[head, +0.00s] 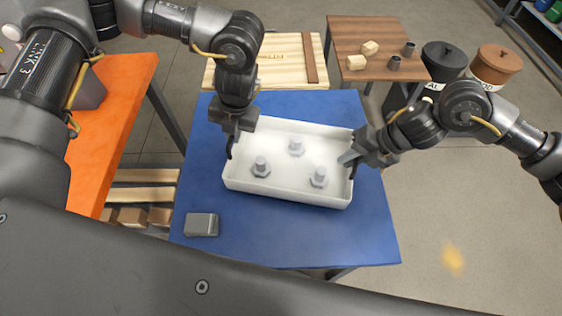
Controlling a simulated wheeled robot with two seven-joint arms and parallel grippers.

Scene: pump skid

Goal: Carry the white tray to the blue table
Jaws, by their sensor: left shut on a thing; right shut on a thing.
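The white tray (285,196) is over the middle of the blue table (330,254); from this angle I cannot tell whether it rests on the top or hangs just above it. Several grey bolt-like parts stand in it, at least one of them a grey bolt (319,177); I count 3. My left gripper (231,146) is shut on the tray's left wall. My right gripper (352,166) is shut on its right wall. The fingertips are partly hidden by the tray walls and the gripper bodies.
A grey metal block (201,224) lies at the blue table's front left. An orange table (112,120) stands to the left. Behind are a wooden crate (262,72) and a brown table (375,30) with small blocks and cups. Two lidded bins, one dark (443,60), stand at the back right.

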